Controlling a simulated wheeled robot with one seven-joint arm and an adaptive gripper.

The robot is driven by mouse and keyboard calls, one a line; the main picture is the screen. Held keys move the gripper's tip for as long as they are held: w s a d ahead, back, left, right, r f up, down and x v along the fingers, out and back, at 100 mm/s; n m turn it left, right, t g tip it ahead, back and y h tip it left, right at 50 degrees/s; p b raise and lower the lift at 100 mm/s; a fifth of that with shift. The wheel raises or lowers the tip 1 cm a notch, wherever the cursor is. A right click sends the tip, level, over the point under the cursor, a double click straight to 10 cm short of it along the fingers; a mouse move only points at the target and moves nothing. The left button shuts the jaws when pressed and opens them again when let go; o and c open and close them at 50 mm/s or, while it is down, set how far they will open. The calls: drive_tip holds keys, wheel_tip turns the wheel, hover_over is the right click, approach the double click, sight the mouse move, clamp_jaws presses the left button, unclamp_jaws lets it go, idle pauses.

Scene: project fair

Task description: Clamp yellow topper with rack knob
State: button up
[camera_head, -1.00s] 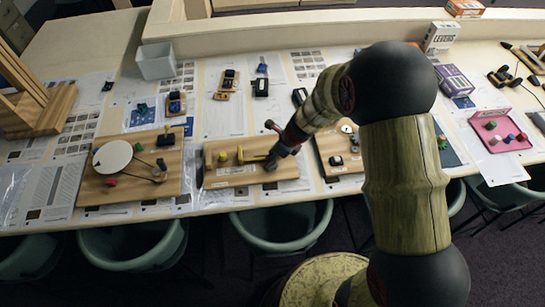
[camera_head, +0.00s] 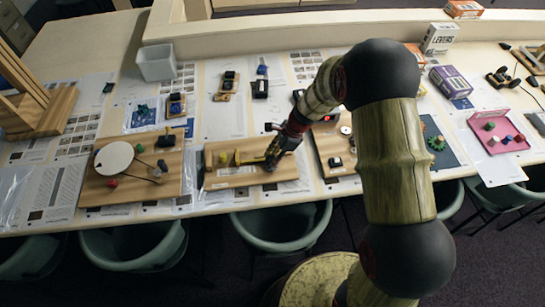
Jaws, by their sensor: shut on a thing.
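A wooden board (camera_head: 235,180) lies on the table in front of my arm. A small yellow topper (camera_head: 222,158) stands on its left half. To its right is a yellow bar with an upright end (camera_head: 238,158), with a small gap between the two. The bar runs right toward my gripper (camera_head: 271,161). My gripper is low over the board's right part, shut at the dark rack knob, which it and its shadowed fingers mostly hide. The exact grip is too small and dark to make out.
A board with a white disc (camera_head: 113,158) lies to the left, and another wooden board (camera_head: 336,154) lies close on the right. A grey bin (camera_head: 156,62) stands at the back. Green chairs (camera_head: 282,228) line the front edge.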

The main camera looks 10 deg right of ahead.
drive_tip(key=n+g, duration=0.1)
drive_tip(key=n, duration=0.2)
drive_tip(key=shift+w+n+p, duration=0.15)
drive_tip(key=shift+n+p, duration=0.15)
drive_tip(key=shift+n, duration=0.1)
drive_tip(key=n, duration=0.1)
drive_tip(key=n+g, duration=0.1)
drive_tip(key=n, duration=0.1)
drive_tip(key=shift+w+n+g+h, duration=0.1)
drive_tip(key=shift+n+g+h, duration=0.2)
drive_tip(key=n+g+h, duration=0.1)
drive_tip(key=n, duration=0.5)
drive_tip(key=shift+w+a+g+h, duration=0.1)
drive_tip(key=shift+a+g+h, duration=0.1)
drive_tip(key=shift+g+h, duration=0.2)
drive_tip(key=n+h, duration=0.1)
drive_tip(key=n, duration=0.2)
drive_tip(key=n+h, duration=0.1)
drive_tip(key=n, duration=0.2)
drive_tip(key=shift+a+n, duration=0.15)
drive_tip(key=shift+n, duration=0.25)
drive_tip(key=n+h, duration=0.1)
drive_tip(key=n, duration=0.2)
drive_tip(key=n+h, duration=0.1)
drive_tip(key=n, duration=0.2)
drive_tip(key=shift+a+h, duration=0.15)
drive_tip(key=shift+h, duration=0.15)
drive_tip(key=shift+n+t, duration=0.3)
drive_tip(key=o, duration=1.1)
drive_tip(key=shift+o, duration=0.2)
